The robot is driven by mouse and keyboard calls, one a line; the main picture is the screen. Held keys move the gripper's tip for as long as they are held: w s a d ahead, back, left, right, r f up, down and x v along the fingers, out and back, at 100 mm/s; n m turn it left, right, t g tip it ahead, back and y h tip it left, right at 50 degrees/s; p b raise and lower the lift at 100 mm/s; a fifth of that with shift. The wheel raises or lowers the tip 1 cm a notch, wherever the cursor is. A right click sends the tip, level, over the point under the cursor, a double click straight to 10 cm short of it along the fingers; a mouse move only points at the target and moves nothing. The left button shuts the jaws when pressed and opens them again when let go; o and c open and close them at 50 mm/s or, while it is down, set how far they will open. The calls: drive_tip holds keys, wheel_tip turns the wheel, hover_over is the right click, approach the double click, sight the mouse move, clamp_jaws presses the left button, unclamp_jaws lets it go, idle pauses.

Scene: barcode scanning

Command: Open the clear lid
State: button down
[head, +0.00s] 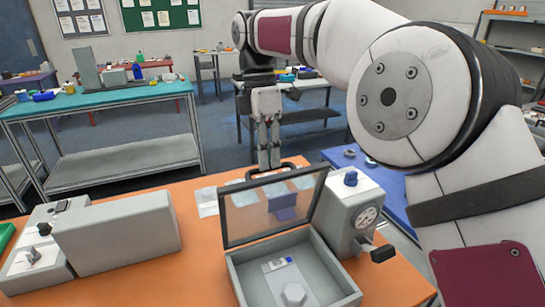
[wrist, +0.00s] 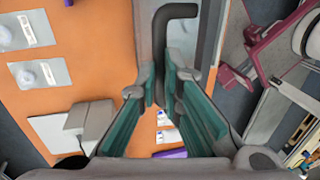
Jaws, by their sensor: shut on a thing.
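The clear lid (head: 265,208) has a dark frame and stands raised, roughly upright, at the back edge of a grey box (head: 240,285). A dark bent handle (head: 290,163) sits on the lid's top edge. My gripper (head: 269,163) points down at that edge and is shut on the handle. In the wrist view, the handle (wrist: 176,12) runs down between the green-padded fingers of my gripper (wrist: 165,85). Inside the open box lie a small white item with a blue end (head: 277,264) and a pale hexagonal piece (head: 293,294).
The box stands on an orange table (head: 205,255). A grey device with a dial (head: 345,210) stands close to its right. A large grey block-shaped machine (head: 115,235) is at left. Orange surface lies bare between machine and box. A teal-topped table (head: 100,97) is behind.

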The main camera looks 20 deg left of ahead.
drive_tip(key=shift+w+a+f+g+h, duration=0.2)
drive_tip(key=shift+w+a+f, duration=0.15)
drive_tip(key=shift+f, duration=0.3)
drive_tip(key=shift+w+a+f+g+h, duration=0.25)
drive_tip(key=shift+a+f, duration=0.15)
drive_tip(key=shift+f, duration=0.2)
drive_tip(key=shift+w+a+p, duration=0.1)
drive_tip(key=shift+p, duration=0.2)
drive_tip(key=c, duration=1.9)
unclamp_jaws()
drive_tip(key=shift+o, duration=1.2)
drive_tip(key=shift+w+a+f, duration=0.15)
drive_tip(key=shift+w, duration=0.05)
drive_tip(key=shift+s+r, duration=0.1)
drive_tip(key=shift+r, duration=0.2)
drive_tip(key=shift+s+d+r, duration=0.1)
drive_tip(key=shift+d+r, duration=0.05)
drive_tip(key=shift+d, duration=0.15)
